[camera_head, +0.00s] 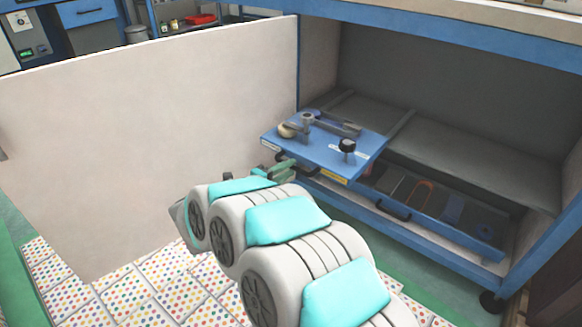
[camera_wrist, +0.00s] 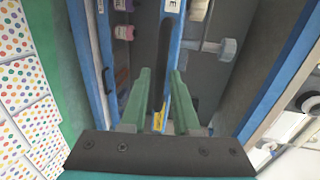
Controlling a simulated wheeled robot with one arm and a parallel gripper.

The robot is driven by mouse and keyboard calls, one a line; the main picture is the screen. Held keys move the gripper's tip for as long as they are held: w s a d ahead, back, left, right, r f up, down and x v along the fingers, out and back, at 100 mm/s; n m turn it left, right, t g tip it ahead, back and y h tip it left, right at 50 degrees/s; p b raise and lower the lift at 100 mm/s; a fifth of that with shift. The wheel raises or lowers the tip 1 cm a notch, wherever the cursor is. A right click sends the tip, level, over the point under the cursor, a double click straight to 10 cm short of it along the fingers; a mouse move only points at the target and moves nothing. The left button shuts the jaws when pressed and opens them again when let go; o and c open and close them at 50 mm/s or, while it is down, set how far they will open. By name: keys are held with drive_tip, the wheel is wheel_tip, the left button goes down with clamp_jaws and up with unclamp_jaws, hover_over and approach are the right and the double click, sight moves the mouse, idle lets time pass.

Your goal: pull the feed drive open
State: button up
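The feed drive appears to be the blue board (camera_head: 325,142) with a knob, lever and round fittings on top. In the head view it juts out of the front of the cabinet's open bay. White and yellow labels show on its front edge. In the wrist view a blue edge (camera_wrist: 168,90) lies between the two green fingers of my gripper (camera_wrist: 161,72). Dark gaps show beside that edge, so the fingers look open and not closed on it. In the head view my gripper (camera_head: 283,168) is at the board's front left, partly hidden by my arm. Contact is unclear.
A lower blue drawer with a black handle (camera_head: 393,210) and several tools sits below the board. A large pale panel (camera_head: 150,140) stands left of the bay. The blue cabinet frame (camera_head: 450,45) bounds the top. Dotted floor tiles (camera_head: 165,275) lie in front.

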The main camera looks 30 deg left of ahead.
drive_tip(key=v, duration=0.5)
drive_tip(key=shift+s, duration=0.35)
drive_tip(key=shift+r, duration=0.1)
